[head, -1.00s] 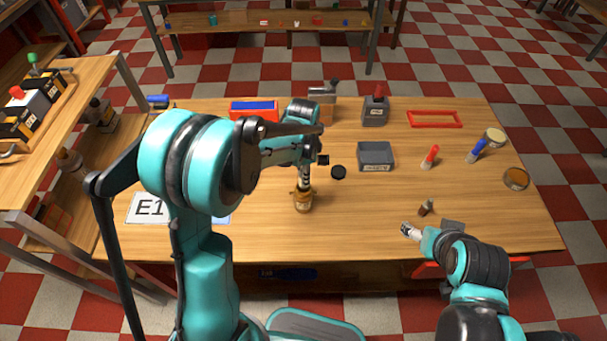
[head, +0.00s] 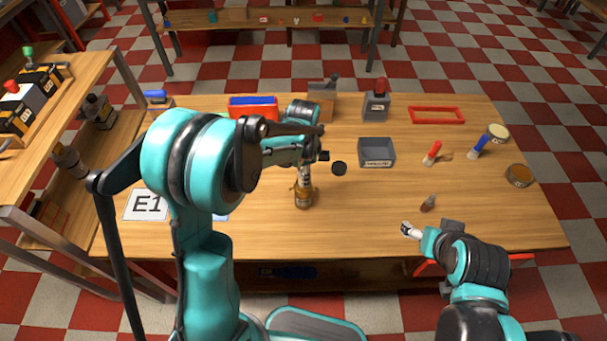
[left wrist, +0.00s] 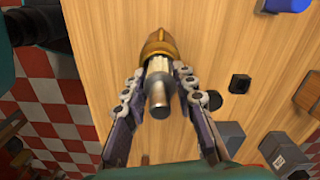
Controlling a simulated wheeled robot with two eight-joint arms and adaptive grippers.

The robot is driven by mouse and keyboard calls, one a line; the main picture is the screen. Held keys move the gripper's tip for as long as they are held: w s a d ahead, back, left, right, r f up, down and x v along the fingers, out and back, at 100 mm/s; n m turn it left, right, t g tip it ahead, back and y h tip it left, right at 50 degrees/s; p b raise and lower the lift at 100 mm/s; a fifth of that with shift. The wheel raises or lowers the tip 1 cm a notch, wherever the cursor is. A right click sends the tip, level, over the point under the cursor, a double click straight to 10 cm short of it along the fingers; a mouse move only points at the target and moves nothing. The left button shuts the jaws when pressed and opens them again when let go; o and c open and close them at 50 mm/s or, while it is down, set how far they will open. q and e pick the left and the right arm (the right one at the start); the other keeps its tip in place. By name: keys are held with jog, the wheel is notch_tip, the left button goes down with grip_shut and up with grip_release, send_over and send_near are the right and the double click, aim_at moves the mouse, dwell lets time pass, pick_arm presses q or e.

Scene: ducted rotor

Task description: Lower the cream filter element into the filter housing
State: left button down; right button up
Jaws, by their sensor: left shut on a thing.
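The cream filter element (left wrist: 157,72) is a pale ribbed cylinder with a grey end towards the camera in the left wrist view. My left gripper (left wrist: 159,80) is shut on it, one finger on each side. The amber filter housing (head: 304,197) stands upright on the table, below my left gripper (head: 308,165) in the head view. The housing also shows just beyond the element in the left wrist view (left wrist: 156,43). The element lines up with the housing; how deep it sits inside is hidden. My right gripper (head: 408,231) is over the front right of the table, its fingers too small to read.
A round black piece (head: 338,168) and a grey bin (head: 377,152) are right of the housing. The E1 card (head: 146,204) is at left.

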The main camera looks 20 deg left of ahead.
pick_arm(q)
jog(key=shift+f+b, duration=0.35)
jog(key=shift+f, duration=0.1)
jog(key=c, duration=1.1)
grip_release()
jog(key=shift+c, duration=0.2)
notch_tip(320, 180, up, 12)
jog(key=shift+r, duration=0.1)
jog(key=shift+s, duration=0.1)
jog(key=s+a+f+n+t+b, duration=0.1)
jog(key=s+n+t, duration=0.2)
jog(key=s+n, duration=0.3)
jog(key=s+a+f+n+t+b, duration=0.1)
jog(key=s+n+t, duration=0.3)
jog(key=s, duration=0.6)
jog(key=shift+s+a+n+b, duration=0.4)
jog(key=shift+n+b, duration=0.4)
jog(key=shift+n, duration=0.1)
